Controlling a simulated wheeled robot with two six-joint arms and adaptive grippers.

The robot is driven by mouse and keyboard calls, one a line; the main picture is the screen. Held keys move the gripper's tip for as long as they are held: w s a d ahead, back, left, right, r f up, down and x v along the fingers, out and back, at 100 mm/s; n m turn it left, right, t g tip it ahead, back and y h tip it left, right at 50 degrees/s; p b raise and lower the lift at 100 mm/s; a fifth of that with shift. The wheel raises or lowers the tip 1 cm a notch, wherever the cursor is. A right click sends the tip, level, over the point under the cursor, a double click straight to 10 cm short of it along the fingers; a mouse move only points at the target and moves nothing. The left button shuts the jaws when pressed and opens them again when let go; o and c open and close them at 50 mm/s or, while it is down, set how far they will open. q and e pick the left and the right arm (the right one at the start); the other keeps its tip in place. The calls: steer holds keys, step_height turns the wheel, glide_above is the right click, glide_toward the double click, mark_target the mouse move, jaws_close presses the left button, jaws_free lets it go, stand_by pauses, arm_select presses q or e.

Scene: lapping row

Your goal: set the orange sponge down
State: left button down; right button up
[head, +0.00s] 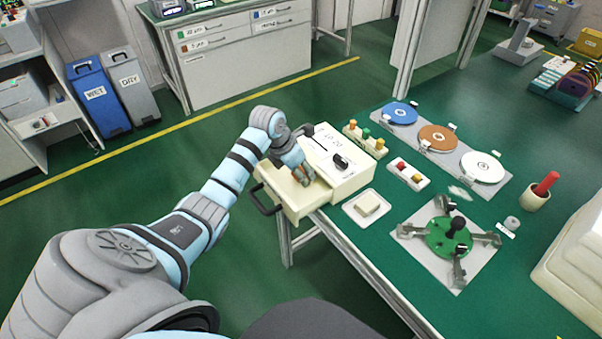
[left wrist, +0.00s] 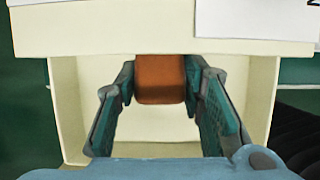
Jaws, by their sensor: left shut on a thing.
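The orange sponge (left wrist: 160,80) is between the two fingers of my left gripper (left wrist: 162,95) in the left wrist view. The gripper is shut on it. In the head view my left gripper (head: 304,180) points down over the pulled-out drawer (head: 294,211) of a cream box (head: 350,181), and its fingers hide most of the sponge. The drawer's pale walls (left wrist: 66,110) surround the fingers in the left wrist view. I cannot tell whether the sponge touches the drawer floor. My right gripper is not in view.
A white dish (head: 376,218) with a pale block stands right of the drawer. A green fixture (head: 436,240) with several clamps, a rack of coloured discs (head: 416,146) and a cup (head: 533,200) with a red stick are farther right.

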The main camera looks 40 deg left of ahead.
arm_select(q)
steer(key=shift+s+r, duration=0.1)
steer(key=shift+s, duration=0.75)
steer(key=c, duration=1.4)
jaws_free()
steer(key=shift+w+f, duration=0.2)
steer(key=shift+c, duration=0.2)
steer(key=o, duration=0.3)
steer(key=shift+w, duration=0.2)
steer(key=shift+o, duration=0.4)
steer(key=shift+s+r, duration=0.1)
steer(key=shift+r, duration=0.1)
steer(key=p+v, duration=0.2)
steer(key=v, duration=1)
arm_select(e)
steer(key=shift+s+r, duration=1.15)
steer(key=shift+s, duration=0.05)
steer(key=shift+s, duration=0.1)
